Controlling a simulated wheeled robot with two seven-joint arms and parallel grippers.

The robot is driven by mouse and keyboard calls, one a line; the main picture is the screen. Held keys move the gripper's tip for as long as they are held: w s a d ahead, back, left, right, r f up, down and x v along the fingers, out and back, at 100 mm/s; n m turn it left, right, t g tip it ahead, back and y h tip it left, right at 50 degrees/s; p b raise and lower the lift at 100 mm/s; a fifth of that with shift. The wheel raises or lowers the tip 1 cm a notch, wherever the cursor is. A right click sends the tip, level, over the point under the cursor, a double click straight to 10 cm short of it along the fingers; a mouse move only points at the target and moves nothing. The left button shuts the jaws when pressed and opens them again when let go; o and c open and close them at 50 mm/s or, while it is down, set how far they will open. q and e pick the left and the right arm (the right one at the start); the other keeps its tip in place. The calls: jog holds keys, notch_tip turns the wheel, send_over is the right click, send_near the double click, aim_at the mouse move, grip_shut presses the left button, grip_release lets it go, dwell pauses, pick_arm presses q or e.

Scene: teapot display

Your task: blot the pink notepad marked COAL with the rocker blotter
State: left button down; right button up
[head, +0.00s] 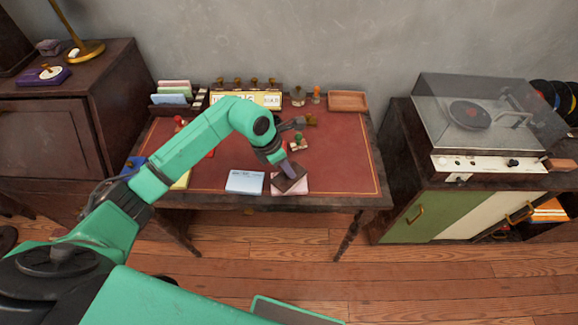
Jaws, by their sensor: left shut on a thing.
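The pink notepad (303,188) lies near the front edge of the desk, right of the middle. Its marking cannot be read, as the blotter covers much of it. The rocker blotter (291,185), a dark brown block, is over the pink notepad, slightly tilted in the picture. My left gripper (287,168) is shut on the blotter from above. I cannot tell whether the blotter's underside touches the paper. My right gripper is not in view.
A blue notepad (245,182) lies just left of the pink one, and a yellow notepad (181,181) is partly behind my left arm. Small stamps (299,142) stand behind the blotter. The desk's right part (345,160) is clear. A record player (480,120) stands at right.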

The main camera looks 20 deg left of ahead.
pick_arm(q)
jog(key=shift+s+a, duration=0.1)
dwell(0.3)
jog(key=shift+s+a+f+t+b, duration=0.1)
jog(key=shift+f+t+b, duration=0.1)
jog(key=shift+t+b, duration=0.3)
jog(key=shift+s+a+t+h+b, duration=0.25)
jog(key=shift+s+t+h+b, duration=0.4)
jog(key=shift+b, duration=1.3)
jog(key=shift+r, duration=0.15)
jog(key=shift+w+r+p, duration=0.1)
jog(key=shift+w+p, duration=0.05)
jog(key=shift+p, duration=0.25)
jog(key=shift+w+d+g+y+p, duration=0.3)
jog(key=shift+w+g+y+p, duration=0.25)
jog(key=shift+g+p, duration=0.5)
jog(key=shift+d+p, duration=0.1)
jog(key=shift+p, duration=0.25)
